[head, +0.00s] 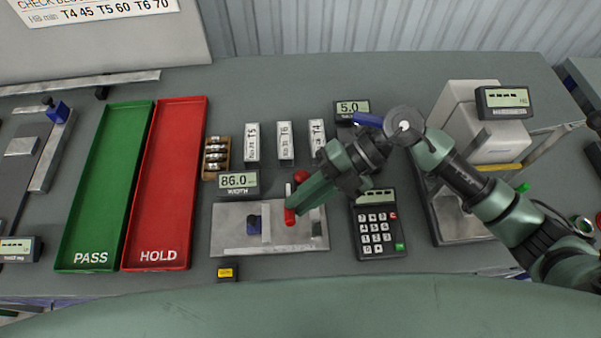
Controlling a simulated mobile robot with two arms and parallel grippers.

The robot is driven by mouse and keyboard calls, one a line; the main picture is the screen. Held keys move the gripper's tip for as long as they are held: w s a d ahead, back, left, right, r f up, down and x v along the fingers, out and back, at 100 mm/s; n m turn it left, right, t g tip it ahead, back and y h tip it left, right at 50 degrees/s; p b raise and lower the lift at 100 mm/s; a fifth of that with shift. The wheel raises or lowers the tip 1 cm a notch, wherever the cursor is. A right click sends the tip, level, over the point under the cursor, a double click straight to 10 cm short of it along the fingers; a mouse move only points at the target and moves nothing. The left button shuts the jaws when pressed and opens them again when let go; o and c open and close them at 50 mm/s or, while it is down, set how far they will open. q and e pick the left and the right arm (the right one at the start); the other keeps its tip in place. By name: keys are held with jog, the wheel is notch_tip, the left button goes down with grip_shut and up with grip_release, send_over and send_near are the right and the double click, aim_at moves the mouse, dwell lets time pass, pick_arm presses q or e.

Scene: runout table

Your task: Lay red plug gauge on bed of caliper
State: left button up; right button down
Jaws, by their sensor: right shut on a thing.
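My right gripper (291,203) comes in from the right and is over the right half of the caliper. It is shut on the red plug gauge (290,217), whose lower end shows below the fingers. The fingers hide part of the gauge. I cannot tell whether the gauge touches the bed. My left gripper is not in view.
A green PASS tray (95,222) and a red HOLD tray (160,222) lie to the left. White blocks marked T5 (252,143), T6 (285,141) and T4 (317,132) stand behind the caliper. A keypad (378,228) sits close on its right.

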jog(key=shift+s+r, duration=0.25)
jog(key=shift+s, duration=0.3)
jog(key=shift+w, duration=0.15)
notch_tip(320, 180, down, 3)
jog(key=shift+w+r+b, duration=0.1)
jog(key=shift+b, duration=0.8)
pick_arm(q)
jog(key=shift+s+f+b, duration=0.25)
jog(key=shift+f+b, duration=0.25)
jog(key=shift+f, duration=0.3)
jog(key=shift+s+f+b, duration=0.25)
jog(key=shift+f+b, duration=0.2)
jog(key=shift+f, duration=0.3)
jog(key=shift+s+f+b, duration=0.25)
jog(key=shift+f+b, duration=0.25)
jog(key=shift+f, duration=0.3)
pick_arm(e)
jog(key=shift+f, duration=2.2)
